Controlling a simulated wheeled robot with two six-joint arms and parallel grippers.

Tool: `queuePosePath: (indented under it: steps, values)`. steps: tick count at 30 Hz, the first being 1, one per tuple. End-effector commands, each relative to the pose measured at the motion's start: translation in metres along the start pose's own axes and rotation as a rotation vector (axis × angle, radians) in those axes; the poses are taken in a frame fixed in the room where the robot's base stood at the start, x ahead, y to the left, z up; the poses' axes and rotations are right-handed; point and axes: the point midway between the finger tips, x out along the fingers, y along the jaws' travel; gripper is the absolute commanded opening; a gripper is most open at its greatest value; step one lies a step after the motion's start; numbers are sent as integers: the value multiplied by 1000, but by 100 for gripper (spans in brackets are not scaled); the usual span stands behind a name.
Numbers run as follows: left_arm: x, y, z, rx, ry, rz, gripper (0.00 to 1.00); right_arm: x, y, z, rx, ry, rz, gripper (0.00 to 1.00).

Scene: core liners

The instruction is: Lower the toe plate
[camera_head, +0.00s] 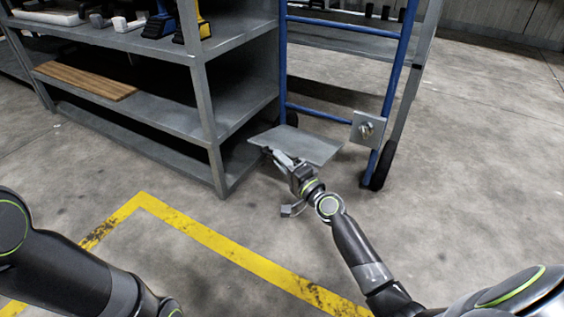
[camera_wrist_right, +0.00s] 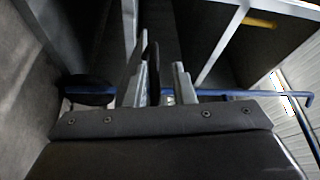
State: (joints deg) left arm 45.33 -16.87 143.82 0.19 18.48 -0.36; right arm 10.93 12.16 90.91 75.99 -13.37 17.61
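The hand truck has a blue tube frame (camera_head: 399,70) and stands upright beside the shelf. Its grey toe plate (camera_head: 308,146) sticks out at the bottom towards me and looks roughly flat; its exact tilt and height above the floor I cannot tell. My right gripper (camera_head: 272,153) is at the plate's near left edge. In the right wrist view the two fingers (camera_wrist_right: 160,88) stand apart, with a thin dark plate edge (camera_wrist_right: 152,65) seemingly between them and a gap on the right. My left arm shows at the lower left; its gripper is outside the view.
A grey shelf (camera_head: 204,100) with a wooden board (camera_head: 85,80) and tools stands close on the left. A grey square bracket with a round knob (camera_head: 367,129) sits on the frame above the black wheel (camera_head: 380,167). The floor to the right is clear; a yellow line (camera_head: 240,250) crosses the front.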

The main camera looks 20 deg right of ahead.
Motion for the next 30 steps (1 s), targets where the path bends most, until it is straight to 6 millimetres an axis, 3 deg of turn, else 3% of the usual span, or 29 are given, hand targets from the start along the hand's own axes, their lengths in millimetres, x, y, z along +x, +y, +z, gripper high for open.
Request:
queuePosePath:
  steps: [8,30]
  values:
    - [-1,0,0,0,0,0,65,-3,0,0,0,0,-3,20]
    - [-9,-1,-3,-6,-7,-12,65,-55,10,-2,-2,1,-1,20]
